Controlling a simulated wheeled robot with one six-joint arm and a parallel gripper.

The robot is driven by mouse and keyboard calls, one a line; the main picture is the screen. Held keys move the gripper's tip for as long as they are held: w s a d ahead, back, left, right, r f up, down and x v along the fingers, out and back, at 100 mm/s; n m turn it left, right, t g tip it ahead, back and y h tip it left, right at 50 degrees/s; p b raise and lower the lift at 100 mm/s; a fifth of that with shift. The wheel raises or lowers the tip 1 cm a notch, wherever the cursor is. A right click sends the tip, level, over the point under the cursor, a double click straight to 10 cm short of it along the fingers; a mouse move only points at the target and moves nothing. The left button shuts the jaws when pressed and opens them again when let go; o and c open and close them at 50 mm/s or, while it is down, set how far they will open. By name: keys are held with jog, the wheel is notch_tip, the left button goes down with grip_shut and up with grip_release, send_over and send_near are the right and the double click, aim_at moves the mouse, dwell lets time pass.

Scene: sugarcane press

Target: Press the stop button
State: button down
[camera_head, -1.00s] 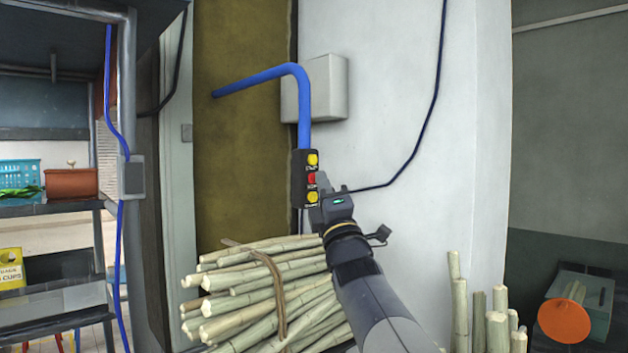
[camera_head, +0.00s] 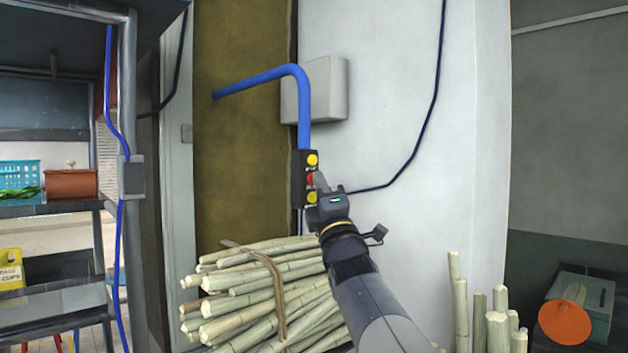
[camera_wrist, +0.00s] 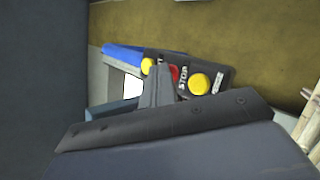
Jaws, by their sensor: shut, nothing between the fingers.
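A black control box (camera_head: 298,192) hangs at the lower end of a blue pipe (camera_head: 304,110). It carries a red button (camera_head: 310,180) between two yellow buttons, the upper one (camera_head: 312,160) and the lower one (camera_head: 311,198). In the wrist view the red button (camera_wrist: 174,73) is partly hidden behind my fingers, beside a label reading STOP. My gripper (camera_head: 319,178) is shut and empty. Its tip is right at the red button; I cannot tell whether it touches.
A tied bundle of cane (camera_head: 265,290) lies below the box, close under my arm. A grey wall box (camera_head: 328,88) is behind the pipe. Upright cane stalks (camera_head: 497,325) stand at the lower right. A metal shelf (camera_head: 50,208) is at the left.

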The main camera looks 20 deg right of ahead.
jog(key=shift+s+d+b, duration=0.25)
jog(key=shift+s+b, duration=0.35)
jog(key=shift+s, duration=0.15)
jog(key=shift+s, duration=0.1)
jog(key=s, duration=0.1)
jog(key=s+d+b, duration=0.1)
jog(key=s, duration=0.1)
jog(key=s+d+b, duration=0.1)
jog(key=shift+s, duration=0.2)
dwell(0.5)
